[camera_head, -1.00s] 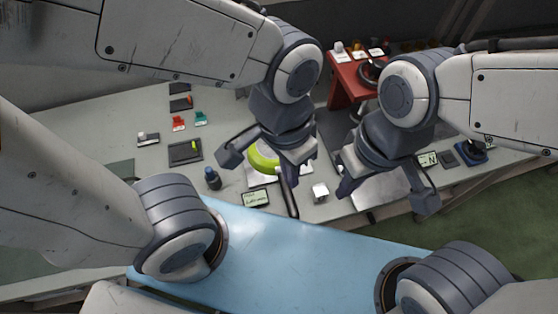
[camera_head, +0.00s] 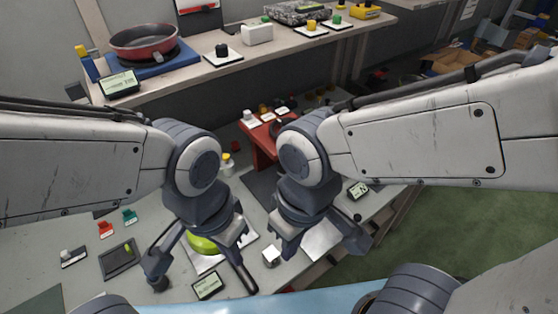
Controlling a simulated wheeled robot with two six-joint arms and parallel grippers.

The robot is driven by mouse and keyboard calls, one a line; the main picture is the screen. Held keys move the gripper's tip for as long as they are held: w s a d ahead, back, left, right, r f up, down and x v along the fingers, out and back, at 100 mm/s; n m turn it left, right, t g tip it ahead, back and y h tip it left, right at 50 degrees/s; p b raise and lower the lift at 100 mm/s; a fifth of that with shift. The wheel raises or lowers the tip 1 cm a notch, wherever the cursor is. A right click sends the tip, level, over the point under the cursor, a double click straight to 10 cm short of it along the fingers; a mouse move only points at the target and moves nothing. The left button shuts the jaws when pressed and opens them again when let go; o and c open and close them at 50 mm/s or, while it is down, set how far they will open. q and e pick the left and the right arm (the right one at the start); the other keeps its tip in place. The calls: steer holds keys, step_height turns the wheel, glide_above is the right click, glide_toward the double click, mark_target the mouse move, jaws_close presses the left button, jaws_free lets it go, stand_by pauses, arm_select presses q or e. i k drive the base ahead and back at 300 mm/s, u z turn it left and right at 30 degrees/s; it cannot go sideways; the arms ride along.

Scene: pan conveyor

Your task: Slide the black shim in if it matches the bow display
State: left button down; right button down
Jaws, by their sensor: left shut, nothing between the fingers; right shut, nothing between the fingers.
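Both of my grippers hang over the grey table, with nothing held. My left gripper (camera_head: 203,252) is above a lime-green round pan (camera_head: 203,243) and partly hides it. My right gripper (camera_head: 318,243) is to its right, over a pale plate (camera_head: 320,240). A small display (camera_head: 207,286) lies near the table's front edge, and another (camera_head: 358,190) at the right. A third display (camera_head: 120,83) stands on the back shelf. Their text is too small to read, so I cannot tell which is the bow display. I cannot pick out the black shim; a flat black tray (camera_head: 119,260) lies at the left.
The back shelf (camera_head: 240,72) holds a red pan (camera_head: 144,42) on a blue stand. A red stand (camera_head: 262,148) is behind my grippers. A white block (camera_head: 271,256) sits between them. Red and teal pieces (camera_head: 129,216) lie at the left.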

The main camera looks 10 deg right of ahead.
mark_target(277, 107)
steer(key=k, duration=0.5)
steer(key=z, duration=1.6)
steer(key=i, duration=1.1)
steer(key=u, duration=2.55)
